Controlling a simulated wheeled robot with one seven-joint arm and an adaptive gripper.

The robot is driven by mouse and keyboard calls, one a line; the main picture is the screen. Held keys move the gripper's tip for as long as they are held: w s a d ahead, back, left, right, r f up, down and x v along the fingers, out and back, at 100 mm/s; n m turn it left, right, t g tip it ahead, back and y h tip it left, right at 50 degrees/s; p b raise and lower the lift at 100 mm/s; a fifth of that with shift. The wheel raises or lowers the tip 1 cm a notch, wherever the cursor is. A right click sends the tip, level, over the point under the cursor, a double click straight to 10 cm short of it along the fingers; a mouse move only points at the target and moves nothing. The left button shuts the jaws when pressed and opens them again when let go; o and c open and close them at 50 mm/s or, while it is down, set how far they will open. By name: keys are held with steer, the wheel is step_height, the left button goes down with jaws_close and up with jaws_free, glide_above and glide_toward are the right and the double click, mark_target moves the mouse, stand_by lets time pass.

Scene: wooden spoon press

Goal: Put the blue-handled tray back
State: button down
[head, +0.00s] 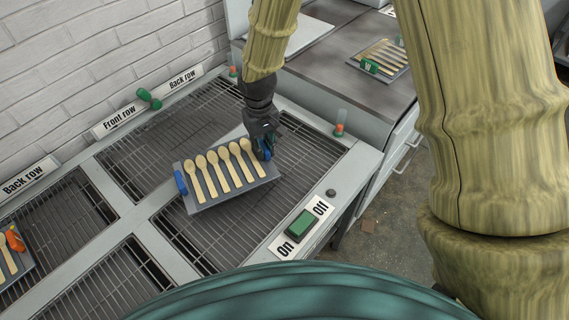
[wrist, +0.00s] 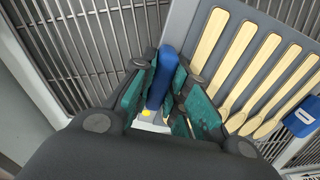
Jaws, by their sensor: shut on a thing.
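The blue-handled tray (head: 233,199) is a grey tray holding several wooden spoons side by side. One blue handle (head: 181,182) shows at its left end. My gripper (head: 264,150) is at the tray's right end, shut on the other blue handle, which shows between the finger pads in the wrist view (wrist: 163,75). The far blue handle is at the right edge of the wrist view (wrist: 303,118). The tray is over the metal grate (head: 190,235); I cannot tell whether it touches it.
A green switch (head: 301,223) sits on the front frame between "On" and "Off" labels. A green-handled tray (head: 383,55) of spoons lies on the counter behind. An orange-handled tray (head: 14,262) is at the left edge. "Front row" (head: 119,117) and "Back row" (head: 181,80) signs line the wall.

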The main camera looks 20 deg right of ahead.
steer(key=s+d+n, duration=0.1)
steer(key=s, duration=0.2)
steer(key=s+d+r+n, duration=0.1)
steer(key=s+d+n, duration=0.2)
steer(key=s+d, duration=0.1)
steer(key=s, duration=0.1)
steer(key=shift+s+d+r+b, duration=0.2)
steer(key=shift+s+d+b, duration=0.05)
steer(key=shift+s+b, duration=0.1)
steer(key=shift+w+d+n, duration=0.2)
steer(key=shift+w+n, duration=0.05)
steer(key=shift+n, duration=0.05)
steer(key=p, duration=0.5)
glide_above(298, 142)
steer(key=shift+w+f, duration=0.1)
steer(key=shift+f, duration=0.65)
steer(key=shift+f+p, duration=0.45)
steer(key=shift+f, duration=1.4)
steer(key=c, duration=1.4)
jaws_free()
steer(key=shift+r, duration=0.2)
steer(key=shift+d+r+b, duration=0.1)
steer(key=shift+r+b, duration=1.55)
steer(key=shift+r, duration=4.25)
